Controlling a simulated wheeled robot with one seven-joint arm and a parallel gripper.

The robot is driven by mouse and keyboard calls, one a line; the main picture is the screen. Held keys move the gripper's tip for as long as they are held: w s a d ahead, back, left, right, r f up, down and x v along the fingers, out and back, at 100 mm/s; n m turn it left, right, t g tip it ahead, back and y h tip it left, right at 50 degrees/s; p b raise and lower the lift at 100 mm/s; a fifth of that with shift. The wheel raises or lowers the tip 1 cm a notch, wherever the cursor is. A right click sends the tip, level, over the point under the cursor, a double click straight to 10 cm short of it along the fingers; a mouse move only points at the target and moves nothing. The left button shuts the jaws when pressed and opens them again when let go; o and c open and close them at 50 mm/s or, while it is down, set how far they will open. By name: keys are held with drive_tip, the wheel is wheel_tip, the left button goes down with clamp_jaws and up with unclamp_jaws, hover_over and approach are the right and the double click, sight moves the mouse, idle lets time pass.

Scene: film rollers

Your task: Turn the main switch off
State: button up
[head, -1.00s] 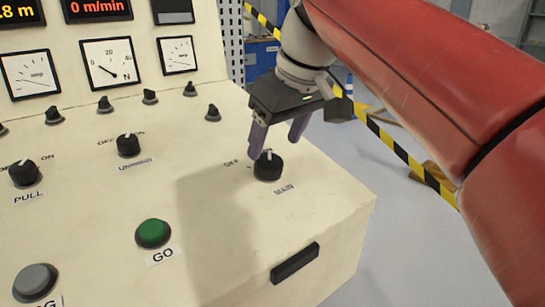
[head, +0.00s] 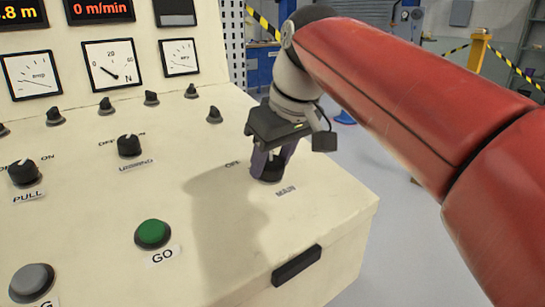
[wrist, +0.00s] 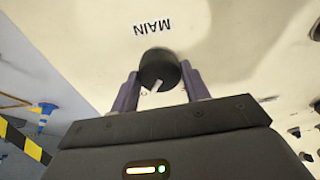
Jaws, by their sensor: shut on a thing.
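The main switch is a black rotary knob with a light pointer mark. It stands on the sloped cream panel (head: 330,205), and its base shows in the head view (head: 270,178), partly hidden by my gripper. My gripper (head: 268,165) is down over the knob with a finger on each side. In the wrist view the knob (wrist: 158,70) sits between the two purple-grey fingers, its pointer turned toward the gripper body. My gripper (wrist: 158,85) is shut on it.
A green GO button (head: 152,233), a grey button (head: 32,281), the UNWIND knob (head: 130,146) and the PULL knob (head: 24,172) lie to the left. A black handle (head: 297,265) is on the panel's front face. Open floor lies to the right.

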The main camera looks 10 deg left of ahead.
drive_tip(key=shift+n, duration=0.3)
drive_tip(key=n+p, duration=0.1)
drive_tip(key=n, duration=0.1)
drive_tip(key=shift+r+n, duration=0.1)
drive_tip(key=shift+n, duration=0.2)
drive_tip(key=n+g+p, duration=0.1)
drive_tip(key=n, duration=0.2)
drive_tip(key=shift+n, duration=0.4)
drive_tip(key=n+p, duration=0.1)
drive_tip(key=n, duration=0.2)
drive_tip(key=shift+w+n+g, duration=0.1)
drive_tip(key=shift+n+g, duration=0.5)
drive_tip(key=shift+n, duration=1.5)
drive_tip(key=o, duration=1)
